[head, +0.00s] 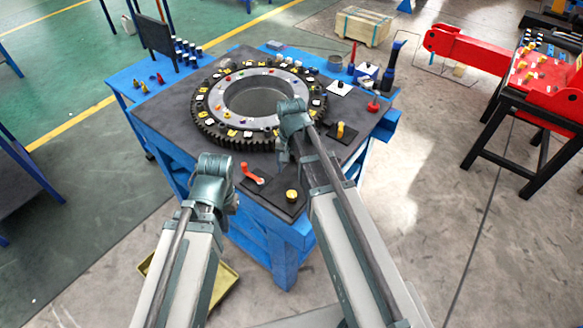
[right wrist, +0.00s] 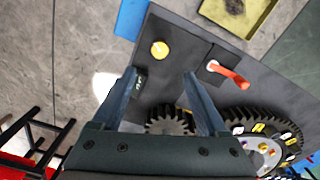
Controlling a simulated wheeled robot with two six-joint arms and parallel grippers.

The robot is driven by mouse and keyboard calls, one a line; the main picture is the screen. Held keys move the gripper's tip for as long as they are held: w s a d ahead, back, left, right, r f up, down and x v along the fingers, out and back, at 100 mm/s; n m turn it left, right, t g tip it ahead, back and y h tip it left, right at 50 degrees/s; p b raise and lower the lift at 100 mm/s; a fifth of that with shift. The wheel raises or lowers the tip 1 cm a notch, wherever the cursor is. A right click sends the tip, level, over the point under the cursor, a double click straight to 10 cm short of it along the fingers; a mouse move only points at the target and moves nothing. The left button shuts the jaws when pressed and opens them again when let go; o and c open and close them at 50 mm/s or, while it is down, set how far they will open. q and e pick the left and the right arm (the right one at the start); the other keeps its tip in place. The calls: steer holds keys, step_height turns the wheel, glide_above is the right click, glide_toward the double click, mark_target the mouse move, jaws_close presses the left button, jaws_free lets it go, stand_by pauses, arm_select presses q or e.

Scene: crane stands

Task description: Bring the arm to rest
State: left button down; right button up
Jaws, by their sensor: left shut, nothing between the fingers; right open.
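My left gripper (head: 232,196) hangs at the end of the left arm in the head view, in front of the bench's near left edge. It is shut and empty, its fingers mostly hidden behind the wrist. My right gripper (head: 284,150) is over the bench, near the front right of the big ring gear (head: 207,118). The right wrist view shows its two fingers (right wrist: 158,82) spread apart with nothing held. A small dark gear (right wrist: 168,124) appears beyond and between these fingers, below them.
The blue bench (head: 285,262) bears a red-handled part (head: 252,174) and a yellow knob (head: 291,195) near its front corner. A yellow tray (head: 222,283) lies low beside it. A red crane (head: 470,48) on a black stand is at right. The floor between is clear.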

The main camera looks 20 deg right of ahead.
arm_select(q)
steer(key=shift+r, duration=0.55)
arm_select(e)
steer(key=shift+r, duration=0.6)
arm_select(q)
step_height(320, 180, down, 8)
steer(key=b, duration=0.7)
steer(key=shift+r, duration=0.25)
arm_select(e)
steer(key=s+a+f+n, duration=0.3)
steer(key=s+a+n, duration=0.2)
steer(key=s, duration=0.2)
steer(key=s+a+f+n+h, duration=0.1)
steer(key=s+a+f+n, duration=0.3)
steer(key=s, duration=0.3)
steer(key=shift+s+a+f+n, duration=0.2)
steer(key=shift+a+n, duration=0.4)
steer(key=shift+n, duration=0.1)
